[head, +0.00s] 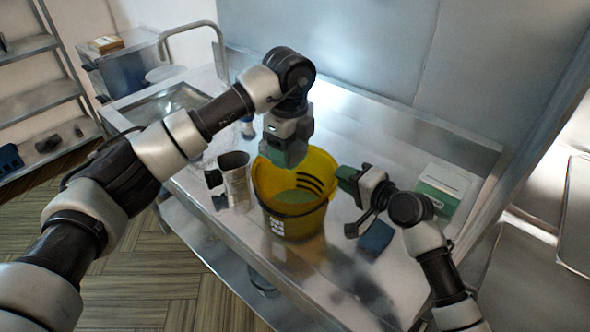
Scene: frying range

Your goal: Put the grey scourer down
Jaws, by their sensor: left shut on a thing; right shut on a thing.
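My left gripper (288,138) reaches in from the upper left and points down over the yellow bucket (290,222). It is shut on a dull grey-green block, which I take to be the grey scourer (283,154), at the bucket's back rim. The fingertips are hard to tell apart from it. The bucket stands upright on the steel table, with greenish liquid inside. My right gripper (346,178) comes from the right and is shut at the bucket's right rim, apparently on the rim itself.
A dark blue block (375,239) lies on the steel table (335,290) right of the bucket. A green and white box (441,188) stands behind it. A metal container (235,179) stands left of the bucket. A sink (172,103) with a tap is at the back left.

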